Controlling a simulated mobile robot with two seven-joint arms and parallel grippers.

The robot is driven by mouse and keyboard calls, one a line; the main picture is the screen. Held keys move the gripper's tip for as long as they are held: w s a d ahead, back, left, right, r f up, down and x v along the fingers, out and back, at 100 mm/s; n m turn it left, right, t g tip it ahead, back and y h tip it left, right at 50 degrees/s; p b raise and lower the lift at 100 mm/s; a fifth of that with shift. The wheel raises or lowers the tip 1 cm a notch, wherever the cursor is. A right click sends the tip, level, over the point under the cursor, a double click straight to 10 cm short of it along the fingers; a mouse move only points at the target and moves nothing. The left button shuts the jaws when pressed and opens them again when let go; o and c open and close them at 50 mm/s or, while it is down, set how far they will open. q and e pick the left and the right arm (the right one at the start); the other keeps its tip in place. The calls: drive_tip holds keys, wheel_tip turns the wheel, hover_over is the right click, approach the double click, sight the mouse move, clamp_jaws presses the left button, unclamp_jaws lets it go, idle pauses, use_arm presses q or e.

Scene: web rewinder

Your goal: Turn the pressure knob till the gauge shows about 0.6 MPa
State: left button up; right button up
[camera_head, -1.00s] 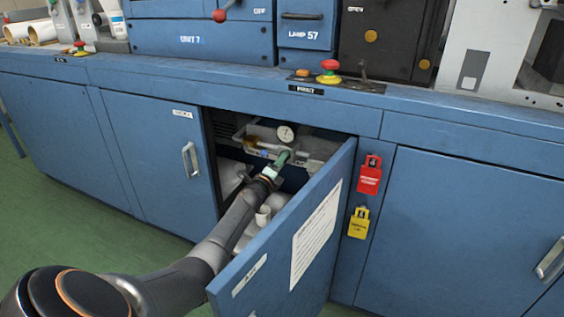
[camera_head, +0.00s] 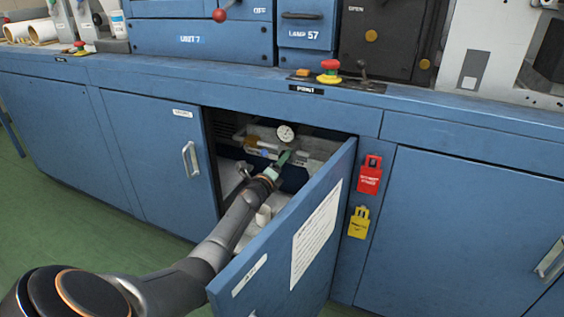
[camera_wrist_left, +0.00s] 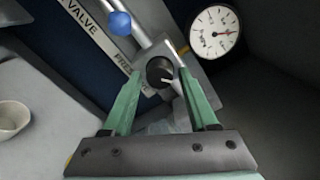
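The pressure gauge (camera_head: 286,133) is a round white dial inside the open cabinet. The black pressure knob (camera_wrist_left: 160,72) with a pale mark sits on a grey block. My left gripper (camera_head: 284,158) reaches into the cabinet. In the left wrist view its green fingers (camera_wrist_left: 160,75) stand on both sides of the knob, with a small gap visible on each side. My right gripper is out of view.
The open blue cabinet door (camera_head: 285,240) stands just right of my left arm. A blue-ended valve handle (camera_wrist_left: 119,23) is above left of the knob. A white cup-like part (camera_wrist_left: 12,118) lies at the left. Red (camera_head: 369,175) and yellow (camera_head: 359,222) lockout tags hang outside.

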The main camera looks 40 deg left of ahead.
use_arm(q)
drive_tip(key=shift+o, duration=1)
drive_tip(key=p+v, duration=0.6)
drive_tip(key=v, duration=0.6)
drive_tip(key=shift+s, duration=0.3)
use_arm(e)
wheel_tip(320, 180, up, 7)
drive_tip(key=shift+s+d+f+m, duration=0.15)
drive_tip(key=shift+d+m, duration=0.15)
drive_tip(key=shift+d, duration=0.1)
use_arm(q)
drive_tip(key=shift+r, duration=0.1)
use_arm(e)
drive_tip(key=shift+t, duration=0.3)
